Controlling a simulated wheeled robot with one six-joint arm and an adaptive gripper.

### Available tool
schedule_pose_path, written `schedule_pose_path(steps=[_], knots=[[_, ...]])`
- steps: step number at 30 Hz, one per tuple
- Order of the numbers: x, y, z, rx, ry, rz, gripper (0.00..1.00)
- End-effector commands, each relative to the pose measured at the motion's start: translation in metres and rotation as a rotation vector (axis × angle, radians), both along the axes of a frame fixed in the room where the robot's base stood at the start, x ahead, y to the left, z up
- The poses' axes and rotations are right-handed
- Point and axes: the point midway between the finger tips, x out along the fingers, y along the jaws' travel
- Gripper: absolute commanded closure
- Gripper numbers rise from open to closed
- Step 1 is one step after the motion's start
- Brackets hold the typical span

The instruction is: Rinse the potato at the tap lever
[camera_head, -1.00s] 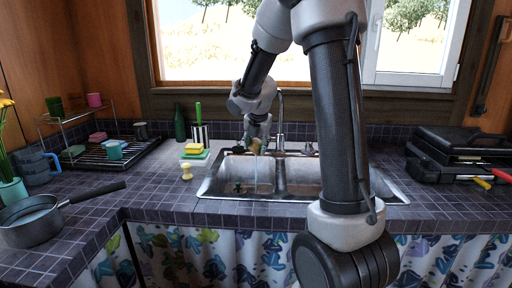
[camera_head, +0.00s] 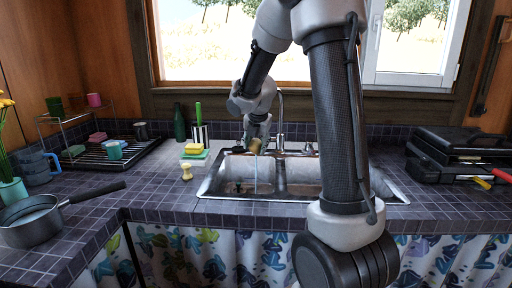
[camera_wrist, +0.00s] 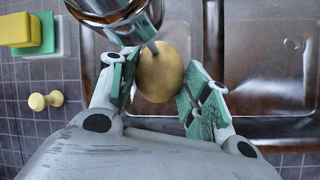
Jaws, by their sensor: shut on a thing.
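The potato (camera_wrist: 160,72) is a yellow-brown, rounded thing between the green-padded fingers of my gripper (camera_wrist: 163,85). In the head view the potato (camera_head: 255,147) is small, and my gripper (camera_head: 257,138) holds it above the left basin. The shiny tap spout (camera_wrist: 128,22) is right over the potato in the wrist view, and a short thin stream meets its top. A thin pale-blue stream of water (camera_head: 256,178) shows below the potato in the head view. The tap (camera_head: 281,120) rises behind the sink. I cannot make out its lever clearly.
The steel sink (camera_head: 204,191) has two basins. Left of it are a yellow and green sponge (camera_head: 193,150) and a pale yellow knob-shaped thing (camera_head: 186,172). A dish rack (camera_head: 112,157), a saucepan (camera_head: 32,222) and a black case (camera_head: 455,150) stand farther out.

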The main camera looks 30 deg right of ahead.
Motion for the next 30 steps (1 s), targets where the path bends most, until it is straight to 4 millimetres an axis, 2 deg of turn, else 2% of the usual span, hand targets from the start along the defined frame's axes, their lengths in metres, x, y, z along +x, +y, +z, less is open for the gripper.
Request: schedule_pose_path(steps=[22, 30], knots=[[-0.006, -0.011, 0.0, -0.001, -0.001, 0.001, 0.78], [-0.024, -0.002, 0.001, -0.001, 0.0, 0.001, 0.78]])
